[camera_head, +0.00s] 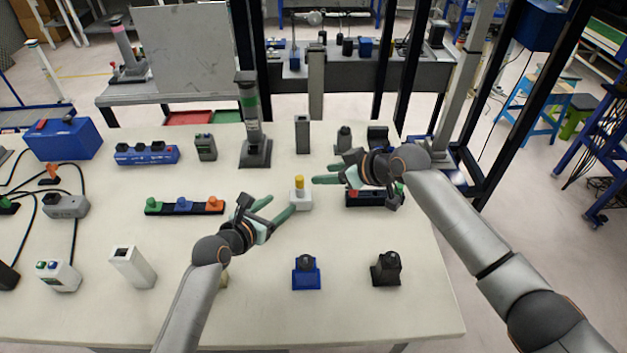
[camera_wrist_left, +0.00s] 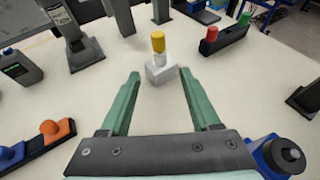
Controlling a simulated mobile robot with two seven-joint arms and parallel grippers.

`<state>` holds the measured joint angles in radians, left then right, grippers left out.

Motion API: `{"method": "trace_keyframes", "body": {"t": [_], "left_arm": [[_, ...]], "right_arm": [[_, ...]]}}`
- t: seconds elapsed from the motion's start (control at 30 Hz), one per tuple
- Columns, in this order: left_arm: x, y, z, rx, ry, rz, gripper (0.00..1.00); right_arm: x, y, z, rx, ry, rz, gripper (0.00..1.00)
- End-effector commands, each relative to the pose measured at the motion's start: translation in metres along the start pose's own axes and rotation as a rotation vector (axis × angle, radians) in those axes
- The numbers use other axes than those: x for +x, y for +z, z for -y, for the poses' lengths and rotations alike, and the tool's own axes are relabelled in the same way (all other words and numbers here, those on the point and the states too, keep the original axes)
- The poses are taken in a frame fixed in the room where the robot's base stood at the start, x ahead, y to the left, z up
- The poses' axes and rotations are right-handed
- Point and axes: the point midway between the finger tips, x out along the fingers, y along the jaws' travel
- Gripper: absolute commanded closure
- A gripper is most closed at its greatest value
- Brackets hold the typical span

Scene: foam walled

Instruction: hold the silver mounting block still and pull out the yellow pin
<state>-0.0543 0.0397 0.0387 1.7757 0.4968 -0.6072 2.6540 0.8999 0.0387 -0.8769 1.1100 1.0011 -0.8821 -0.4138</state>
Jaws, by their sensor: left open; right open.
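The silver mounting block (camera_head: 300,201) stands on the table between my two grippers, with the yellow pin (camera_head: 299,182) upright in its top. In the left wrist view the block (camera_wrist_left: 161,71) and the pin (camera_wrist_left: 158,42) are ahead of the fingertips, centred between them. My left gripper (camera_head: 280,208) is open and empty, just left of the block and apart from it. It also shows in the left wrist view (camera_wrist_left: 158,82). My right gripper (camera_head: 322,175) is open, just right of the pin; its fingers overlap in the head view.
A black holder with a red part (camera_head: 362,197) lies under my right gripper. A row of coloured knobs (camera_head: 184,207) is left of my left gripper. A blue block (camera_head: 306,273) and a black block (camera_head: 386,268) stand nearer. A grey post (camera_head: 302,134) stands behind.

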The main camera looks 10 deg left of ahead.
Motion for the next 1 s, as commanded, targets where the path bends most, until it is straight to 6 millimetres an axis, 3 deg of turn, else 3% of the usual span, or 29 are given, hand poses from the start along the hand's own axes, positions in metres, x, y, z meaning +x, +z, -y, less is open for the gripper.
{"method": "trace_keyframes", "body": {"t": [0.6,1.0], "left_arm": [[0.087,0.001,-0.001,0.004,0.0,-0.001,0.37],[0.115,0.001,-0.001,0.001,0.001,0.0,0.37]], "right_arm": [[0.0,0.0,0.0,-0.001,0.002,-0.002,0.5],[0.0,0.0,0.0,-0.001,0.002,-0.002,0.5]]}}
